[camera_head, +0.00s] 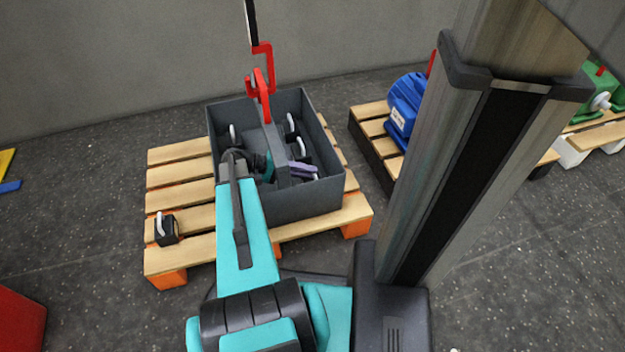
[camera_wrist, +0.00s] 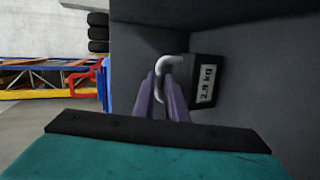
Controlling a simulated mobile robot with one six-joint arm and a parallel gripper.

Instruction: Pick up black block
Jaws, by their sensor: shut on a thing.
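A black block (camera_wrist: 207,82) with a white label reading 2.9 kg and a pale hooked handle (camera_wrist: 172,63) shows in the wrist view. My gripper (camera_wrist: 164,82), with purple fingers, is shut on that handle, beside the block's labelled face. In the head view my gripper (camera_head: 303,168) is down inside the dark grey crate (camera_head: 308,200), near its right wall. Several pale handles of other blocks show inside the crate, partly hidden by my arm and the crate's bar. Another black block (camera_head: 167,232) with a pale handle stands on the pallet's front left corner.
The crate sits on a wooden pallet (camera_head: 180,172) with orange feet. A red hook (camera_head: 262,85) hangs at the crate's upright bar (camera_head: 275,150). A blue motor (camera_head: 405,98) stands on another pallet at right. A red object (camera_head: 18,320) is at lower left.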

